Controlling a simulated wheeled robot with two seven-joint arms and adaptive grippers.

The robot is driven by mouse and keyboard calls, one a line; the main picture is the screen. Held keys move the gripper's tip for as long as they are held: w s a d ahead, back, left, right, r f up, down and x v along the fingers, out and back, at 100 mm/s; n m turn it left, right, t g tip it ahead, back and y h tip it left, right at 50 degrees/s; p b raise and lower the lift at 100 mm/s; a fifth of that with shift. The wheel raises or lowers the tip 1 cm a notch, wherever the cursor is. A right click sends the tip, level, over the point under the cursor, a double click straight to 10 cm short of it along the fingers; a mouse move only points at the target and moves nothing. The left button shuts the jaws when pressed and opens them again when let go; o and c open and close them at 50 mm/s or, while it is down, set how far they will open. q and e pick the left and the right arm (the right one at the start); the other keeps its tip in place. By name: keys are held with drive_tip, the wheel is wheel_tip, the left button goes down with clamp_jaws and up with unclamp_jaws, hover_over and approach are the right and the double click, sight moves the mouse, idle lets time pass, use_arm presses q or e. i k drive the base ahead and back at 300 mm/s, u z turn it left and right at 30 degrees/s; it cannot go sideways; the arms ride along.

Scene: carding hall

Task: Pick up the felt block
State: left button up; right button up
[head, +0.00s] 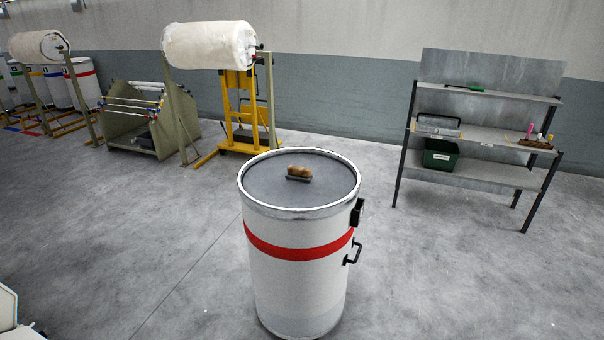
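Neither my left nor my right gripper is in view.
The drum has a metal rim, a red band and a black handle (353,252) on its right side. A metal shelf (480,135) stands at the right, with a green bin (440,154). Rolls on stands (209,45) stand behind left. Grey floor around the drum is clear.

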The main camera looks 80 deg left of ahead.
sight(297, 172)
drive_tip(key=u, duration=0.4)
drive_tip(key=i, duration=0.8)
drive_tip(key=u, duration=0.65)
